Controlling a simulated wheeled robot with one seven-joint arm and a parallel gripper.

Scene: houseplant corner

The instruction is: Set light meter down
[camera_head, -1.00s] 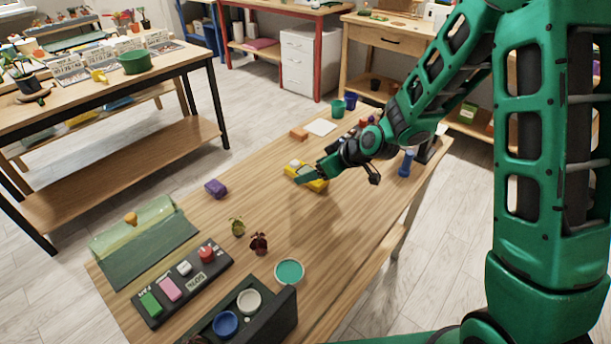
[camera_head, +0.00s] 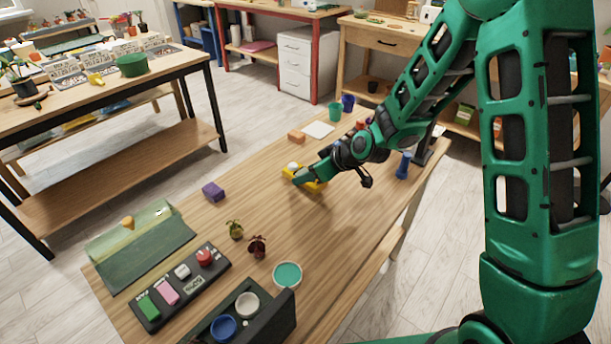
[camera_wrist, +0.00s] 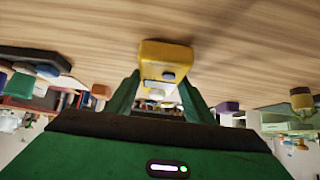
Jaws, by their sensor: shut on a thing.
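The light meter (camera_head: 317,186) is yellow with a white dome and is partly hidden by my gripper (camera_head: 299,180) in the head view. My gripper is shut on it over the middle of the wooden table (camera_head: 200,232). In the wrist view the yellow light meter (camera_wrist: 165,62) shows between the green fingers of my gripper (camera_wrist: 160,95), with a dark button on its face. The meter is at or very near the tabletop; I cannot tell whether it touches.
A purple block (camera_head: 213,192), two small plants (camera_head: 257,246), a button panel (camera_head: 182,285) and a teal-filled cup (camera_head: 287,275) are on the near table. An orange block (camera_head: 296,136), a white square (camera_head: 318,130) and a blue object (camera_head: 403,165) are farther back. Bare wood surrounds the meter.

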